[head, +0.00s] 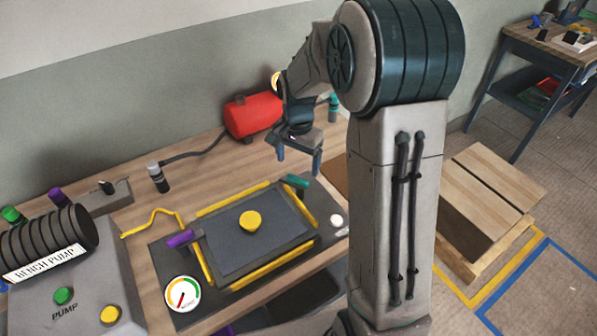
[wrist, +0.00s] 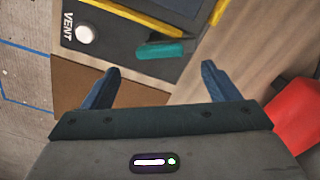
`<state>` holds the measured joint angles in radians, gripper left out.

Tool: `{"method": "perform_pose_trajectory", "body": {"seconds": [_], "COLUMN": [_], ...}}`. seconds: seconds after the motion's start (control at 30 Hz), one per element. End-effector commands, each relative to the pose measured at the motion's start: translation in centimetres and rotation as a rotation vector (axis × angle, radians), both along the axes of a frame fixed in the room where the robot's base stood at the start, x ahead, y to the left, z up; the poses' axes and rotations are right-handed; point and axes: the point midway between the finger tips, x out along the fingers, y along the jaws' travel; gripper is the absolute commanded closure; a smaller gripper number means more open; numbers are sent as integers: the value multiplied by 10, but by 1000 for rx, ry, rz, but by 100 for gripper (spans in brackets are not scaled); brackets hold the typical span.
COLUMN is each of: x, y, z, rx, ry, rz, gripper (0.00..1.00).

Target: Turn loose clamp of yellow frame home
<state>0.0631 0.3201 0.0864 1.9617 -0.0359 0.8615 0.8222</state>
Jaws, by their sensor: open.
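The yellow frame (head: 272,265) lies around a dark square panel on the black board; one yellow edge shows in the wrist view (wrist: 147,18). A teal clamp (head: 296,181) sits at the frame's far right corner and also shows in the wrist view (wrist: 163,49). A purple clamp (head: 180,239) sits at the left side, its handle sticking outward. I cannot tell for sure which clamp is loose. My gripper (head: 299,158) is open and empty above and just beyond the teal clamp; in the wrist view the clamp lies ahead of the two fingertips (wrist: 159,70).
A yellow knob (head: 250,221) stands in the panel's middle. A gauge (head: 183,294) and a white vent button (head: 336,220) are on the board. A red tank (head: 252,117) stands behind my gripper. The bench pump (head: 62,280) is at left. Bare wood lies behind the board.

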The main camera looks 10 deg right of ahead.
Motion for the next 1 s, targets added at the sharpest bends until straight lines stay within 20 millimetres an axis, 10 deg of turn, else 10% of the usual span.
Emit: {"method": "perform_pose_trajectory", "body": {"seconds": [0.3, 0.7, 0.87, 1.0], "x": [0, 0, 0, 0], "y": [0, 1, 1, -1], "z": [-48, -55, -55, -54], "rx": [0, 0, 0, 0], "ry": [3, 0, 0, -1], "rz": [2, 2, 2, 2], "gripper": [18, 18, 63, 63]}}
